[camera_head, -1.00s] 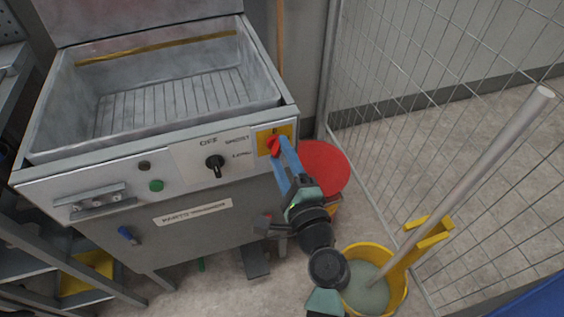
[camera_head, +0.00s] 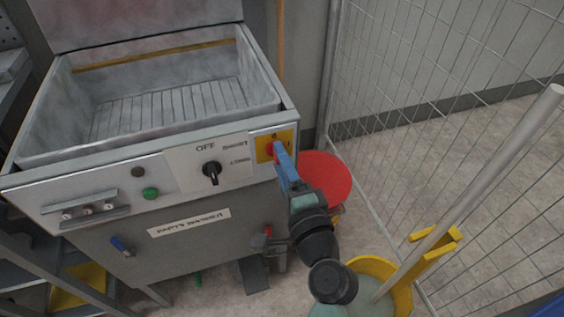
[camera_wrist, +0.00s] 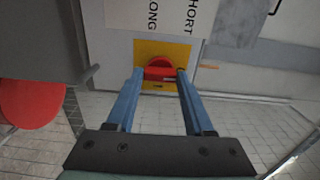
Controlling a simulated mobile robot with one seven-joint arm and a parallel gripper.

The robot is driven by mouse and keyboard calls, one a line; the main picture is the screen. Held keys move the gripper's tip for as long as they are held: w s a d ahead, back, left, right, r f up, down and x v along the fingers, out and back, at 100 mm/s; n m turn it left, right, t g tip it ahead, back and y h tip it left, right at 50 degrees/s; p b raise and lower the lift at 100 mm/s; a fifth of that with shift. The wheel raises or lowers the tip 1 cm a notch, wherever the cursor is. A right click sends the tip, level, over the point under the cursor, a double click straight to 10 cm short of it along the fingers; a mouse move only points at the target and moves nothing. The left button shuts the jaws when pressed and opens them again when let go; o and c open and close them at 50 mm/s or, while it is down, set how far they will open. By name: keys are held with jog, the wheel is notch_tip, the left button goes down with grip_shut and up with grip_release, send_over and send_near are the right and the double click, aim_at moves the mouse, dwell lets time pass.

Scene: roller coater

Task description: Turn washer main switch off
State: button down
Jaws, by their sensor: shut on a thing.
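The washer (camera_head: 60,188) is a grey metal box with an open basin on top and a front control panel. Its main switch is a red knob (camera_wrist: 160,68) on a yellow plate (camera_wrist: 148,47) at the panel's right end. In the head view the yellow plate (camera_head: 264,151) shows, and the knob is partly covered by my gripper. My gripper (camera_head: 278,156) has blue fingers reaching to the panel. In the wrist view the fingertips (camera_wrist: 160,73) are on either side of the red knob, shut on it.
A black selector knob (camera_head: 211,172) and a green button (camera_head: 151,193) are on the panel left of the switch. A red bucket (camera_head: 328,178) and a yellow mop bucket (camera_head: 402,296) with a grey pole (camera_head: 480,185) stand right. A wire fence (camera_head: 450,100) is behind.

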jog(key=shift+c, duration=1.4)
grip_release()
jog(key=shift+s, duration=0.1)
jog(key=v, duration=1.1)
jog(key=shift+s, duration=0.35)
jog(key=shift+d, duration=0.15)
